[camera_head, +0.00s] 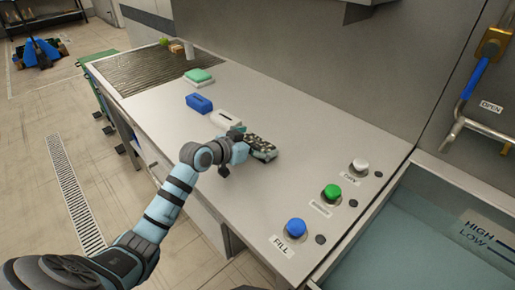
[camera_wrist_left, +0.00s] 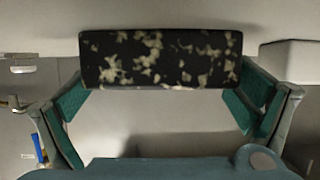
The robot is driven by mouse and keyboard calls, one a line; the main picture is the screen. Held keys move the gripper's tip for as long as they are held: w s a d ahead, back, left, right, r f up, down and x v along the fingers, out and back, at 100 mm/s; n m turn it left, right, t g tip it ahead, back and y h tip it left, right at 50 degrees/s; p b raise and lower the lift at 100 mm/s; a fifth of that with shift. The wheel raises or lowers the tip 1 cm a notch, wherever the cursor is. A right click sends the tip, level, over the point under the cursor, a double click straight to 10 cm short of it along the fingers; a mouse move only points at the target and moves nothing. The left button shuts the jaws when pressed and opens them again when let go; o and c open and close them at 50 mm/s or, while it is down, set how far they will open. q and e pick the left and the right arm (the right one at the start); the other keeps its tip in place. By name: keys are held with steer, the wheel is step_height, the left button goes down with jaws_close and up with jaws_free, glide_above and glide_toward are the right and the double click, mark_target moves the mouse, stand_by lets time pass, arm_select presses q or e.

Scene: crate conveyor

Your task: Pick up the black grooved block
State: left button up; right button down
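My left gripper (camera_head: 241,149) is right at the block. In the wrist view, its green-padded fingers (camera_wrist_left: 165,95) are wide apart at the block's two ends. The block hides the fingertips, so I cannot tell whether they press on it. My right gripper is not in view.
A white block (camera_head: 227,119) stands close beside the gripper; beyond it are a blue block (camera_head: 199,103) and a green-and-white block (camera_head: 199,76). White (camera_head: 361,165), green (camera_head: 332,191) and blue (camera_head: 296,227) buttons are to the right, before a water tank (camera_head: 455,185). Bench between is clear.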

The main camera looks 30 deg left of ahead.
arm_select(q)
steer(key=c, duration=1)
